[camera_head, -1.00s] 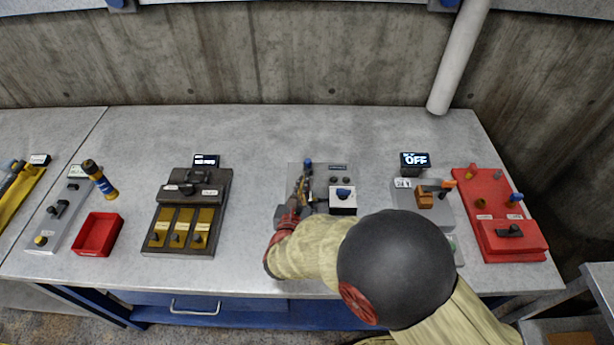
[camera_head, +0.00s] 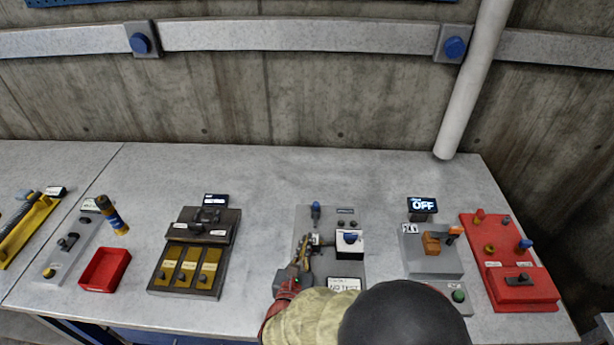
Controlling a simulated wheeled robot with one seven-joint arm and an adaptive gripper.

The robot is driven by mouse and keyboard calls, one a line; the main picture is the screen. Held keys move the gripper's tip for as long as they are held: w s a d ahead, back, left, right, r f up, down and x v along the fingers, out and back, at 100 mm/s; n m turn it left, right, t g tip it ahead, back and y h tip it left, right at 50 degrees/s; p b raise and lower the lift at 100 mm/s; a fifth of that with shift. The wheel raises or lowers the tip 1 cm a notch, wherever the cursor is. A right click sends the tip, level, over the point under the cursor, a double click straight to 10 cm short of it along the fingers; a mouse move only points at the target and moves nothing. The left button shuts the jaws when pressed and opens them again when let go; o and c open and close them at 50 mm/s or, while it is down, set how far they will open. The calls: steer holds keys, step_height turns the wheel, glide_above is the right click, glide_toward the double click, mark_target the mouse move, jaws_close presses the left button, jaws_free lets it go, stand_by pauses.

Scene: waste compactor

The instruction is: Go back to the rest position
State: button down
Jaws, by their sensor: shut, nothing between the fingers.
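My gripper (camera_head: 308,246) is at the left part of the grey panel (camera_head: 346,271) in the middle of the workbench. It is shut, and I see nothing held in it. A white label plate (camera_head: 344,284) lies at the panel's lower part. My arm enters from the bottom and hides the panel's lower left; I cannot tell whether my gripper touches the panel.
Right are a grey unit (camera_head: 432,262) with an "OFF" display (camera_head: 422,205) and a red panel (camera_head: 505,262). The bench behind (camera_head: 265,170) is clear.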

steer(key=s+d+r+m+g+h, duration=0.1)
steer(key=d+r+m+g+h, duration=0.25)
steer(key=d+m, duration=0.35)
steer(key=s+d+r+m+g+h, duration=0.1)
steer(key=d+r+m+g+h, duration=0.25)
steer(key=d, duration=0.65)
steer(key=s+d+r+m+g+y, duration=0.2)
steer(key=s+d+r+m+g, duration=0.25)
steer(key=s+d+m, duration=0.45)
steer(key=s+a+r+m+t+y, duration=0.1)
steer(key=s+a+r+m+y, duration=0.5)
steer(key=m, duration=0.8)
steer(key=s+r+y, duration=0.2)
steer(key=s, duration=0.2)
steer(key=shift+s+r, duration=0.15)
steer(key=shift+r, duration=0.1)
steer(key=shift+a, duration=0.1)
